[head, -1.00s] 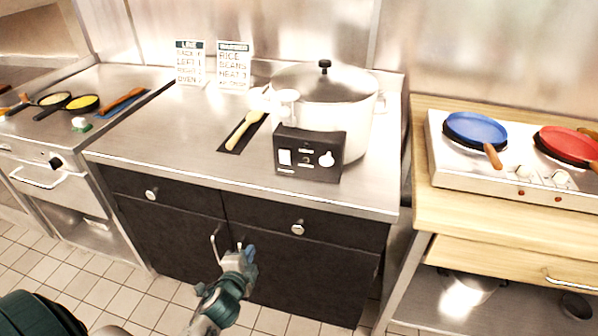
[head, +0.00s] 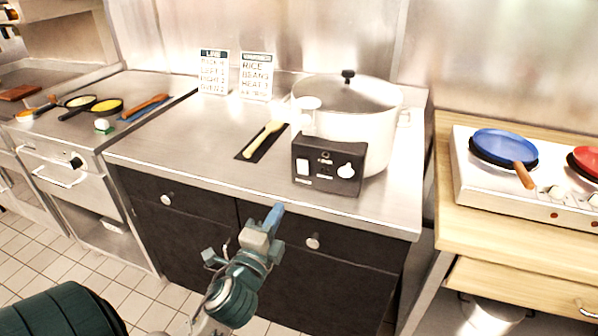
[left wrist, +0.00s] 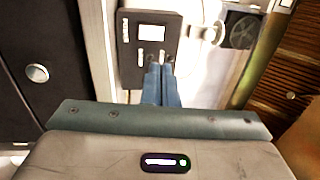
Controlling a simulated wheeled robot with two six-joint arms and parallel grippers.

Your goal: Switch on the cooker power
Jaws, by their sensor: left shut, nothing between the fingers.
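The cooker is a large white lidded pot (head: 345,110) on the steel counter. My left gripper (head: 277,213) is shut and empty, by the counter's front edge, below and left of the box. In the left wrist view its blue fingertips (left wrist: 160,70) overlap the box's image; contact cannot be told. My right gripper is not in view.
A wooden spoon (head: 263,138) lies on a dark mat left of the pot. Two sign cards (head: 256,77) stand behind. Dark drawers (head: 185,205) with round knobs are below the counter edge. A hob with a blue pan (head: 503,146) stands to the right.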

